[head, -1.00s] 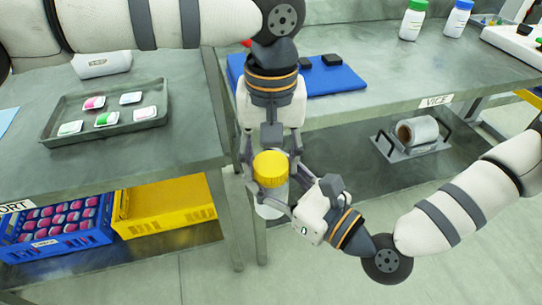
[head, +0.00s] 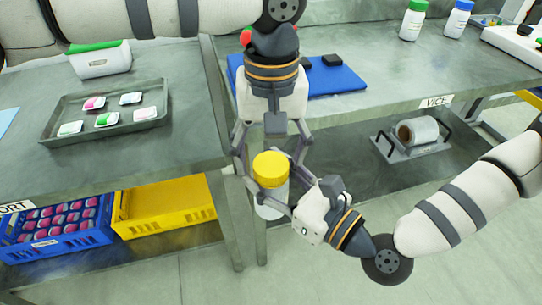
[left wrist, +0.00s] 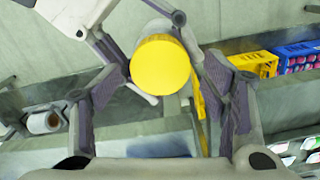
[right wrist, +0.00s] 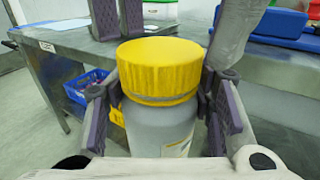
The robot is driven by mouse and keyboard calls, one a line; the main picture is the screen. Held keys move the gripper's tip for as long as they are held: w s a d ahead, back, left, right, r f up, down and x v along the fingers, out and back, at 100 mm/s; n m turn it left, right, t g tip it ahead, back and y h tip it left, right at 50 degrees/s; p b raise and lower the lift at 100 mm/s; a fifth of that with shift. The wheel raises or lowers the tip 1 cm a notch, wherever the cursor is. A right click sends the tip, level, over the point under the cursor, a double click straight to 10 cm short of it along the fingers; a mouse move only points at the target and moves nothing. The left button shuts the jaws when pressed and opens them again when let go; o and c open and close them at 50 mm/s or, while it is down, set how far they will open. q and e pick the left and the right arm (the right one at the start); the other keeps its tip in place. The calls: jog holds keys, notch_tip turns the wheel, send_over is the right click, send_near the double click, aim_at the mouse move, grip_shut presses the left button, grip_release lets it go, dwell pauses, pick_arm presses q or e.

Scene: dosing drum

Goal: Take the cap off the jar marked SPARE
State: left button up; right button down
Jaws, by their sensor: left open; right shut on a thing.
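A white jar (head: 270,203) with a yellow cap (head: 271,165) is held upright in front of the bench. The cap sits on top of the jar in the right wrist view (right wrist: 160,68). The jar's label is only partly in view and I cannot read SPARE on it. My right gripper (right wrist: 160,118) is shut on the jar's body below the cap. My left gripper (head: 269,152) points down from above, its fingers spread apart on either side of the cap with gaps. In the left wrist view the cap (left wrist: 160,66) lies between these open fingers.
A grey tray (head: 70,131) with several small packs is on the left table. A blue crate (head: 60,237) and a yellow crate (head: 165,212) stand below. A blue mat (head: 340,80) and bottles (head: 413,20) are on the bench. A roll holder (head: 412,140) sits on the lower shelf.

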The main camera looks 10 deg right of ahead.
pick_arm(q)
notch_tip(320, 180, up, 3)
jog(key=shift+c, duration=0.3)
jog(key=shift+r+m, duration=0.3)
notch_tip(320, 180, up, 3)
jog(key=m, duration=0.5)
jog(key=shift+f, duration=0.15)
jog(key=shift+m, duration=0.3)
notch_tip(320, 180, down, 8)
jog(key=shift+r, duration=0.15)
jog(key=shift+c, duration=0.3)
